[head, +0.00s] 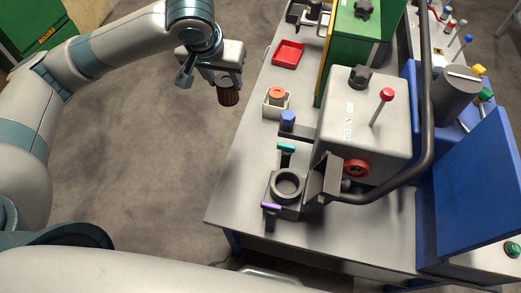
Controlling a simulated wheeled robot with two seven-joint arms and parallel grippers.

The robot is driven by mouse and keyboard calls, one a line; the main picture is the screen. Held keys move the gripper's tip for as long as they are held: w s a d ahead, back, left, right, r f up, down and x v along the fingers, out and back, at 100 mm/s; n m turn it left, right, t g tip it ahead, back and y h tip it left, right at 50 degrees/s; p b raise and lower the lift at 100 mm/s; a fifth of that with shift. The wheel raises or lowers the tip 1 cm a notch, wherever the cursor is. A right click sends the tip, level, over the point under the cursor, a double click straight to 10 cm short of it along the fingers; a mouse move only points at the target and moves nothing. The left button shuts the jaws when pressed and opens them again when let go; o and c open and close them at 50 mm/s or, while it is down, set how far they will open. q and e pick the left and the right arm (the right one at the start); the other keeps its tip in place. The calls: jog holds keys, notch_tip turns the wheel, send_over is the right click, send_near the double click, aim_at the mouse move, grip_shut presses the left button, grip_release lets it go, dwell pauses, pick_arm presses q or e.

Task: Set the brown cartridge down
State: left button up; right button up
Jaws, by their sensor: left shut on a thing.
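The brown cartridge (228,96) is a short ribbed cylinder hanging upright under my left gripper (222,80). My left gripper is shut on it and holds it over the floor, left of the workbench's (243,171) left edge. The fingertips are partly hidden by the gripper body. A grey round holder (287,186) with an open top stands near the front of the bench. My right gripper does not show.
A dark curved bar (425,120) crosses the right side. The bench's left strip has bare room.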

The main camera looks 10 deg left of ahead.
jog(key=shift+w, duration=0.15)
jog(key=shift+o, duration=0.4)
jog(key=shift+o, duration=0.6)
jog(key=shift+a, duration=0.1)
pick_arm(q)
jog(key=shift+w+d+f+m, duration=0.1)
jog(key=shift+d+f+m, duration=0.1)
jog(key=shift+f+m, duration=0.45)
notch_tip(320, 180, down, 14)
jog(key=w+d+m+g+h, duration=0.1)
jog(key=d+m+g+h, duration=0.1)
jog(key=m, duration=1.1)
jog(key=shift+w+d+g+h, duration=0.25)
jog(key=shift+g+h, duration=0.25)
jog(key=shift+h, duration=0.7)
jog(key=shift+s+f, duration=0.1)
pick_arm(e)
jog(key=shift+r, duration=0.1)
pick_arm(q)
notch_tip(320, 180, down, 6)
jog(key=p, duration=0.1)
jog(key=shift+p, duration=0.4)
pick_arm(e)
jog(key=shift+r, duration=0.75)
